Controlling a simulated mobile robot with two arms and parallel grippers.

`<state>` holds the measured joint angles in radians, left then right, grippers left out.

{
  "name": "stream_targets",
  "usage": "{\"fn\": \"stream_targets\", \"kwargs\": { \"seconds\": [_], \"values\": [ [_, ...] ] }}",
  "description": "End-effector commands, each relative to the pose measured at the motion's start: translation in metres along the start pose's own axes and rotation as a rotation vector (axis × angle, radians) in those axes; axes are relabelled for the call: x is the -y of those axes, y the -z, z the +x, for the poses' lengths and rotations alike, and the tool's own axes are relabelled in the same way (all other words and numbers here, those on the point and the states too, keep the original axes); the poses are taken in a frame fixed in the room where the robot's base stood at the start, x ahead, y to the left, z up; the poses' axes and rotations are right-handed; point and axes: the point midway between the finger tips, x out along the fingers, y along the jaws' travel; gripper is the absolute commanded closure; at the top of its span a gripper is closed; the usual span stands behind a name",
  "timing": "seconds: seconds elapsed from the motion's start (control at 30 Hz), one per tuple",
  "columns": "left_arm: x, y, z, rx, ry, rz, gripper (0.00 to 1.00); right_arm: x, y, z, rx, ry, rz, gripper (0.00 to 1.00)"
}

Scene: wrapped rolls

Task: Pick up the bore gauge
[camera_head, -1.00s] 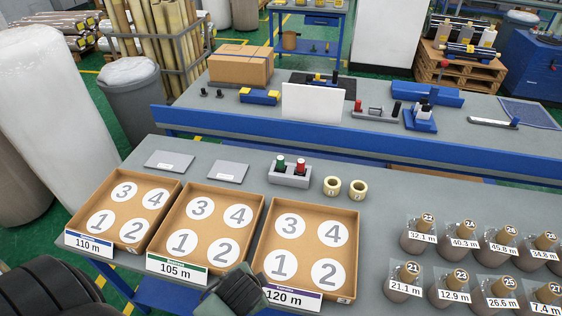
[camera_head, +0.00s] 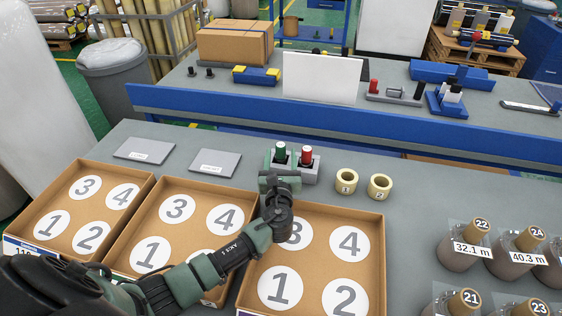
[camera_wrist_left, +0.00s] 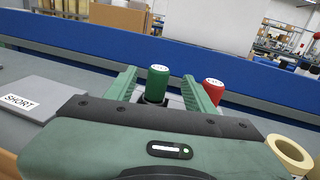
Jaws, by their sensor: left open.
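A grey holder block (camera_head: 311,175) on the near table carries a green-topped gauge (camera_head: 280,150) and a red-topped gauge (camera_head: 307,154), both upright. No name is readable on them, so I cannot tell which is called the bore gauge. My left gripper (camera_head: 279,174) is open at the front of the holder, in line with the green one. In the left wrist view the green-topped gauge (camera_wrist_left: 157,84) shows between the two fingers, and the red-topped gauge (camera_wrist_left: 213,91) is just outside the right finger. The gripper hides part of the holder. My right gripper is out of view.
Cardboard trays with numbered circles (camera_head: 357,290) line the near edge, under my left arm. Two tape rings (camera_head: 347,182) stand right of the holder, and two grey plates (camera_head: 215,163) lie left. Wrapped, labelled rolls (camera_head: 465,248) stand at the right. A blue rail (camera_head: 300,130) runs behind.

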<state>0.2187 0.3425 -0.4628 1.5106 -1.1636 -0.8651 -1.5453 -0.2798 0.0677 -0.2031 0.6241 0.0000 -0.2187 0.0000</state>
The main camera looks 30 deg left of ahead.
Motion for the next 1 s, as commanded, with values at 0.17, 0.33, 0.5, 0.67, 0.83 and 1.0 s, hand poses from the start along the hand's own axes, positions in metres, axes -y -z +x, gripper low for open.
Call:
{"fn": "stream_targets", "kwargs": {
  "seconds": [0.17,0.33,0.5,0.67,0.83,1.0],
  "values": [
    [0.001,0.001,0.018,0.015,0.004,0.031,0.46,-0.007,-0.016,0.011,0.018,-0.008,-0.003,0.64],
    [0.000,0.002,0.038,0.013,0.003,0.027,0.46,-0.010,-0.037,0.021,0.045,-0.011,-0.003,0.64],
    [-0.002,0.005,0.064,0.013,0.002,0.024,0.46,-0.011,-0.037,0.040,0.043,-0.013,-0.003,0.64],
    [-0.002,0.002,0.079,0.011,0.003,0.025,0.46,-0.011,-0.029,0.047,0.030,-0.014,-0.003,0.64],
    [-0.002,0.001,0.080,0.010,0.004,0.025,0.46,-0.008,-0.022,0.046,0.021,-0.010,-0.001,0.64],
    [-0.002,0.001,0.080,0.010,0.004,0.024,0.71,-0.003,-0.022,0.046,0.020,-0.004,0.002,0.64]
  ]
}}
